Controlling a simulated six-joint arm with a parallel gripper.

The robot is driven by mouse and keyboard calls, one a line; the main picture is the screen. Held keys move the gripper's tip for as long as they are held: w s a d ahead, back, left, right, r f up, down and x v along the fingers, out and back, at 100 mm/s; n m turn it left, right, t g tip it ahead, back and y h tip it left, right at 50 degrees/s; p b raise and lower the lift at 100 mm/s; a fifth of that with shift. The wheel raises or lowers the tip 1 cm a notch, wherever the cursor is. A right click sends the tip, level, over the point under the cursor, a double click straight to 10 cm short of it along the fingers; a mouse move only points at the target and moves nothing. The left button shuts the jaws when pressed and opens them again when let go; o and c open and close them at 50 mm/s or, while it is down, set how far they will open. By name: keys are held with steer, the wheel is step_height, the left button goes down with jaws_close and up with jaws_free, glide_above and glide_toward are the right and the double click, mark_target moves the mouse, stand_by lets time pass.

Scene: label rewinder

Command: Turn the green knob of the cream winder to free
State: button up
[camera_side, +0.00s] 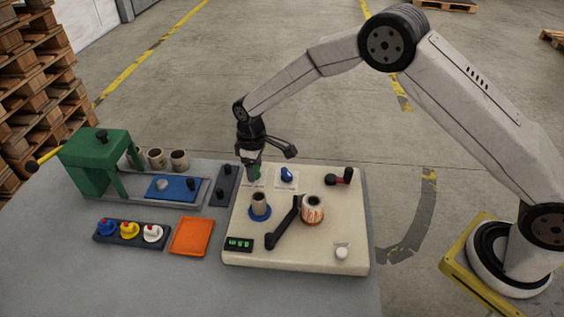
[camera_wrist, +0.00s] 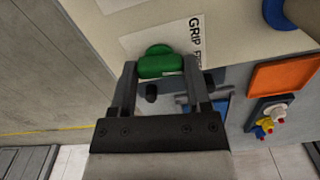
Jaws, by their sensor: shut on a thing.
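The cream winder (camera_side: 310,250) stands on the grey table, with a blue knob (camera_side: 287,174) and a dark crank arm (camera_side: 284,222) on its top. Its green knob (camera_wrist: 158,61) sits at the back left corner; in the side view only a sliver of green (camera_side: 259,170) shows beside my fingers. My gripper (camera_side: 254,173) points down there and is shut on the green knob, one finger at each end of it in the wrist view. A white label beside it reads "GRIP" and part of a second word; the knob's pointer setting cannot be made out.
On the winder stand a core on a blue disc (camera_side: 260,205), a label roll (camera_side: 312,209), a red-and-black lever (camera_side: 340,178) and a white button (camera_side: 342,253). To the left are an orange tray (camera_side: 191,237), colored buttons (camera_side: 129,231) and a green press (camera_side: 94,160).

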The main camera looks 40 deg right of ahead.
steer(key=m, duration=0.5)
stand_by(0.7)
steer(key=o, duration=1.3)
steer(key=shift+r, duration=3.9)
steer(key=shift+d, duration=0.1)
